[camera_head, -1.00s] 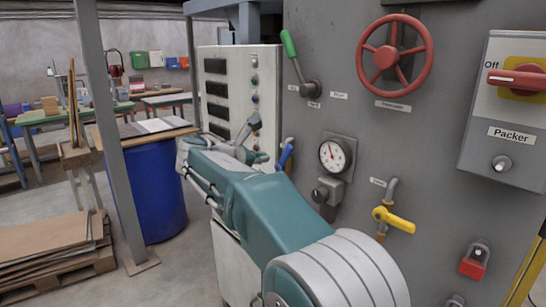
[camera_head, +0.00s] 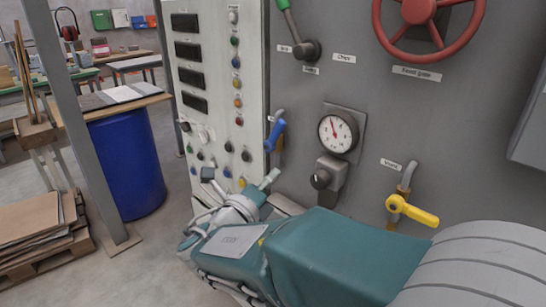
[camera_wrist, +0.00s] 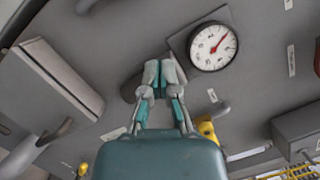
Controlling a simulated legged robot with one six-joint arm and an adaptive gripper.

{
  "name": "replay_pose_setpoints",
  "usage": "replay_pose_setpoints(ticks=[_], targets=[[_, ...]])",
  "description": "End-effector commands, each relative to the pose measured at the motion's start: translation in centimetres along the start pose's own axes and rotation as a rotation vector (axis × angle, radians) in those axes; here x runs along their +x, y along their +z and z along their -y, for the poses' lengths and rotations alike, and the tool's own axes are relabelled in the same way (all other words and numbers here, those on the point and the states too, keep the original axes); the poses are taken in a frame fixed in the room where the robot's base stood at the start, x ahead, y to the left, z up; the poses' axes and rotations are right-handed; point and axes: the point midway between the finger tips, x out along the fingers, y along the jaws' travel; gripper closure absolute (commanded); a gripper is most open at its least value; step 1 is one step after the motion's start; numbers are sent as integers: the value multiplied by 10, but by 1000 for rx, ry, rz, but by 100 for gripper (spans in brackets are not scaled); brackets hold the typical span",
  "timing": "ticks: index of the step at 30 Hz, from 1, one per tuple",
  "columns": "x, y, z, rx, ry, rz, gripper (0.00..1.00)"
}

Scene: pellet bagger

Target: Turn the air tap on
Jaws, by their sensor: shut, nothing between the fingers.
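Two quarter-turn taps show on the grey machine wall in the head view. One has a blue handle (camera_head: 275,135) beside the white panel, slanting down to the left from its pipe. The other has a yellow handle (camera_head: 412,211), lying nearly level to the right; it also shows at the lower right of the wrist view (camera_wrist: 207,130). Their labels are too small to read, so I cannot tell which one is marked air. My gripper (camera_head: 271,177) is shut and empty, below the blue handle in the picture and apart from it. Its closed fingers also show in the wrist view (camera_wrist: 163,73).
A dial gauge (camera_head: 337,132) with a regulator knob (camera_head: 321,179) under it sits between the taps. A red handwheel (camera_head: 419,14) and a green-handled lever (camera_head: 299,35) are above. The white button panel (camera_head: 220,90) stands left. A blue drum (camera_head: 127,165) is farther back.

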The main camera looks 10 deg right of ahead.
Motion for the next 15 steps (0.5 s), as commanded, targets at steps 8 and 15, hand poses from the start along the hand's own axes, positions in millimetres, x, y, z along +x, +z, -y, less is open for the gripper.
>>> replay_pose_setpoints(ticks=[8,15], targets=[[52,-2,0,1,-3,-6,100],[93,4,0,3,-1,-2,100]])
